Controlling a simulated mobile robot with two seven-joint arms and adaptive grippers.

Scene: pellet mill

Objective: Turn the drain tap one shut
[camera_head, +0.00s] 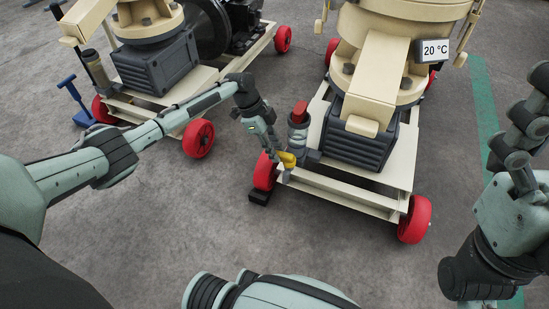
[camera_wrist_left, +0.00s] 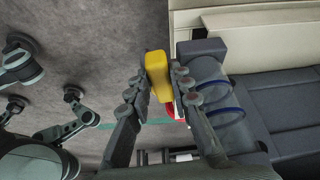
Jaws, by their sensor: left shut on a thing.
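The drain tap's yellow handle (camera_head: 288,159) is at the front left corner of the right-hand cream machine, beside a grey fitting under a red-topped cylinder (camera_head: 299,115). My left gripper (camera_head: 283,163) reaches it from above and left. In the left wrist view the yellow handle (camera_wrist_left: 158,74) sits between the two fingers of my left gripper (camera_wrist_left: 160,88), which are shut on it. A grey block (camera_wrist_left: 202,46) and a cylinder with blue rings (camera_wrist_left: 220,95) lie close to the right finger.
The right-hand machine (camera_head: 372,80) stands on a cream frame with red wheels (camera_head: 414,219) and bears a 20 °C display (camera_head: 435,50). A black chock (camera_head: 259,197) lies by its left wheel. A second machine (camera_head: 155,65) stands left. Grey floor between is mostly clear.

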